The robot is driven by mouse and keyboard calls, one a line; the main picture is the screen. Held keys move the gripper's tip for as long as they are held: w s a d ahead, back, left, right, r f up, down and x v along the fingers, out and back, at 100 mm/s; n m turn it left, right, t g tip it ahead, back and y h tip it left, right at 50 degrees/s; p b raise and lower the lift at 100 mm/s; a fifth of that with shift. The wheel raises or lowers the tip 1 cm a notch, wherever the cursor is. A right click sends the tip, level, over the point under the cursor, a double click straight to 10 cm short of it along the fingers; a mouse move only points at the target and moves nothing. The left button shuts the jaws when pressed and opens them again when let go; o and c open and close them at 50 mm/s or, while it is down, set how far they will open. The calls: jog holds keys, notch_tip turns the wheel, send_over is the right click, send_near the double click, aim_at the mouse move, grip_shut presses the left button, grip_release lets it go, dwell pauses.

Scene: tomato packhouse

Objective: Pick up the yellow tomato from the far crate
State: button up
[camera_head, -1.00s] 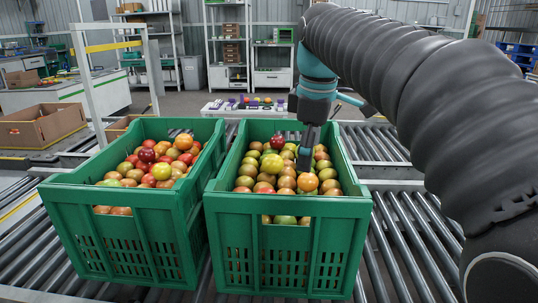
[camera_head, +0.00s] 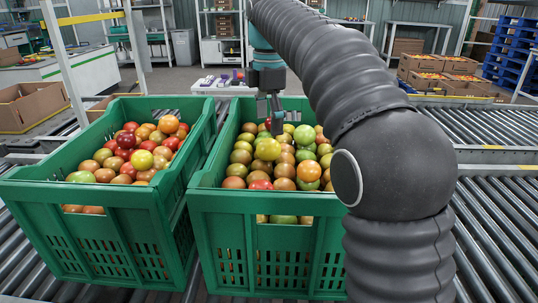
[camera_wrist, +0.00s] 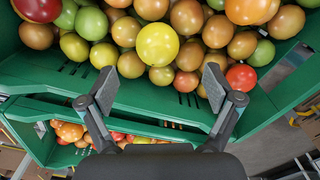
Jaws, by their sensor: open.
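Two green crates stand side by side in the head view: the left crate (camera_head: 105,195) and the right crate (camera_head: 265,200). A yellow tomato (camera_head: 267,149) lies on the heap in the right crate. It shows large near the top middle of the wrist view (camera_wrist: 157,45). Another yellow tomato (camera_head: 142,159) lies in the left crate. My gripper (camera_head: 269,119) is over the far part of the right crate. In the wrist view its fingers (camera_wrist: 158,86) are spread with nothing between them. The yellow tomato appears beyond the fingertips, apart from them.
Brown, green and red tomatoes crowd around the yellow one. A red tomato (camera_wrist: 240,77) lies near the right fingertip in the picture. The right crate's green wall (camera_wrist: 150,98) crosses behind the fingers. Roller conveyor (camera_head: 500,220) runs to the right. A white table (camera_head: 222,86) stands behind.

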aim_at(268, 140)
jog(key=shift+w+a+f+b, duration=0.1)
jog(key=shift+f+b, duration=0.35)
jog(key=shift+f, duration=1.3)
jog(key=shift+w+f+b, duration=0.1)
jog(key=shift+f+b, duration=0.3)
jog(key=shift+f, duration=1.3)
jog(key=c, duration=0.9)
